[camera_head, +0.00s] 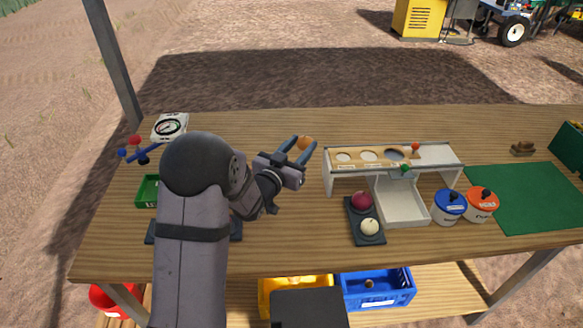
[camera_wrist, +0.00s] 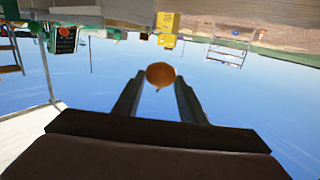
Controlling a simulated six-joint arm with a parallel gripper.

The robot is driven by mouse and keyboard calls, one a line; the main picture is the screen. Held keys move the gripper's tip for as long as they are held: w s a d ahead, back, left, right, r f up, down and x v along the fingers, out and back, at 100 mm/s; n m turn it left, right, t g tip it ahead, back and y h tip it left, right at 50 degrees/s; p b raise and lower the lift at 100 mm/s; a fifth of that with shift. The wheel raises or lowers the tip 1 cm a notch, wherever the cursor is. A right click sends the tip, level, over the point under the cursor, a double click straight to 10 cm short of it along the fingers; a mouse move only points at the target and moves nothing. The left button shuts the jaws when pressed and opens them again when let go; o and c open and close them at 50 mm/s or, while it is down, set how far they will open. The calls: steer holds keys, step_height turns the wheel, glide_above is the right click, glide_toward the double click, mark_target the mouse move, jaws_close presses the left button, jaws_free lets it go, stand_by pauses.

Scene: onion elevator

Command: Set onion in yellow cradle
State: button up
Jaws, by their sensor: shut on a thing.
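An orange-brown onion (camera_head: 305,143) is held between the blue-grey fingertips of my gripper (camera_head: 304,146), raised above the table to the left of the white sorting stand. In the wrist view the onion (camera_wrist: 160,75) sits between the two finger ends, with blurred outdoor background behind it. A red onion (camera_head: 361,201) and a white onion (camera_head: 369,227) rest on a dark tray (camera_head: 353,238) on the table. I cannot make out a yellow cradle on the tabletop. Another dark base (camera_head: 237,229) shows partly behind my arm, which hides most of it.
The white stand (camera_head: 440,156) has a wooden top with round holes and an open chute. Blue (camera_head: 449,210) and orange (camera_head: 482,207) lidded pots stand right of it, beside a green mat (camera_head: 530,198). A dial scale (camera_head: 169,127) is at left. Yellow and blue crates sit below.

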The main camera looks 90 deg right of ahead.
steer(key=w+d+r+n+t+h, duration=0.1)
steer(key=w+d+n+t, duration=0.25)
steer(key=w+t, duration=0.3)
steer(key=w+d+r+n+t+h, duration=0.1)
steer(key=w+d+r+n+t, duration=0.15)
steer(key=w+n+t, duration=0.45)
steer(key=w+a+f+n+t+y, duration=0.1)
steer(key=w+n+t, duration=0.1)
steer(key=w, duration=0.3)
steer(key=w+a+f+n+t+y, duration=0.1)
steer(key=w+a+f+t+y, duration=0.1)
steer(key=w+t, duration=0.2)
steer(key=w+a+f+n+t+y, duration=0.1)
steer(key=w+f+n+t+y, duration=0.1)
steer(key=w, duration=0.4)
steer(key=shift+a+f+n+t, duration=0.15)
steer(key=shift+a+n+t, duration=0.2)
steer(key=shift+a+t, duration=0.1)
steer(key=shift+w+f, duration=0.1)
steer(key=shift+f, duration=0.05)
steer(key=shift+f, duration=0.2)
steer(key=shift+f+b, duration=2.45)
steer(key=shift+f, duration=0.55)
